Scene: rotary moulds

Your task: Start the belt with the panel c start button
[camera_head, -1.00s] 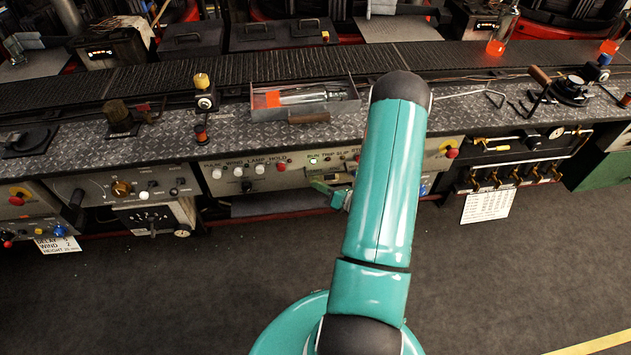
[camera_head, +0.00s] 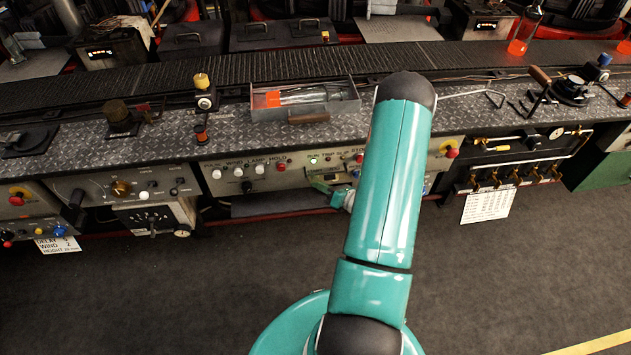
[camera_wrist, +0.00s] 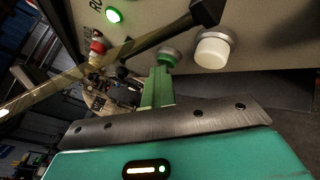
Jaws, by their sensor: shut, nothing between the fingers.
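The middle control panel (camera_head: 225,170) sits under the bench's front edge, with lamps and buttons. No letter c is readable on it. Its green run lamp (camera_wrist: 114,15) is lit in the wrist view. My gripper (camera_head: 322,187) is at the panel's right half, partly behind my arm. In the wrist view my gripper (camera_wrist: 163,68) is shut and empty. Its green fingertips are at a metal-ringed button (camera_wrist: 170,54), covering part of it; I cannot tell whether it is pressed in. A white button (camera_wrist: 212,50) is just right of it. The dark belt (camera_head: 300,66) runs behind the bench.
An open metal tray (camera_head: 350,105) with orange-tipped glass is on the bench. A glowing orange glass piece (camera_head: 517,46) stands at the belt, right. Knobs and levers stand along the bench. A neighbouring panel (camera_head: 95,187) is left, brass valves (camera_head: 500,180) are right. The floor in front is clear.

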